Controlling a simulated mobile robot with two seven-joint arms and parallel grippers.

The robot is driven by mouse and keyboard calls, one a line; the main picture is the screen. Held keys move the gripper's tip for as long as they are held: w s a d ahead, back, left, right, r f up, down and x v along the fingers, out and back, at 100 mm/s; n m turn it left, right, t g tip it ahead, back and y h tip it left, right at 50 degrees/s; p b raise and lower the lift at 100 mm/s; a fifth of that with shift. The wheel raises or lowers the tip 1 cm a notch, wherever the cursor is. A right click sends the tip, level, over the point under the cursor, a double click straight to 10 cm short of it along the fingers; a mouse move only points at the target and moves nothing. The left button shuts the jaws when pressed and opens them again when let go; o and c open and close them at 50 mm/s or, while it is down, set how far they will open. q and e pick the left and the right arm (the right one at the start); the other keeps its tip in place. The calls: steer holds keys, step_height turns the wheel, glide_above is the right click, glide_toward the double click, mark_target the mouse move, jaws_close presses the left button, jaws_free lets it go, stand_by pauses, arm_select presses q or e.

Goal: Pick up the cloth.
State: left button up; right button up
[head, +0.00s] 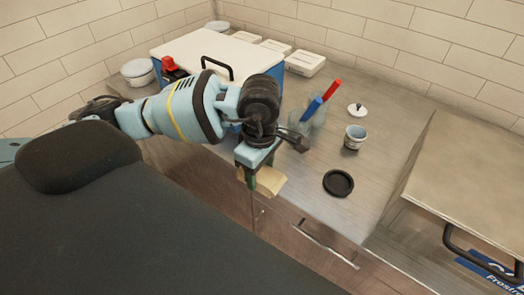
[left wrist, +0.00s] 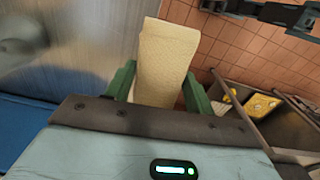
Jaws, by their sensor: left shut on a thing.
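The cloth (head: 270,183) is pale yellow and is held by my left gripper (head: 258,176), near the front edge of the counter in the head view. In the left wrist view the cloth (left wrist: 163,58) stands up as a folded strip between the green fingers of my left gripper (left wrist: 160,92). The gripper is shut on it. The cloth's lower part is hidden behind the gripper body. I cannot make out my right gripper in either view.
The metal counter (head: 300,183) holds a black lid (head: 338,183), a small cup (head: 355,137), a white lid (head: 357,110) and a glass with a blue marker (head: 312,108) and a red one (head: 333,88). A blue-and-white box (head: 205,48) stands behind my arm.

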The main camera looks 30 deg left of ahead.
mark_target(259, 186)
arm_select(q)
steer(key=shift+s+d+r, duration=0.1)
steer(key=shift+s+d, duration=0.3)
steer(key=shift+s, duration=0.25)
steer(key=shift+s+d+r, duration=0.1)
steer(key=shift+s+d, duration=0.25)
steer(key=shift+s, duration=0.35)
steer(key=shift+s+d, duration=0.4)
steer(key=shift+s, duration=0.25)
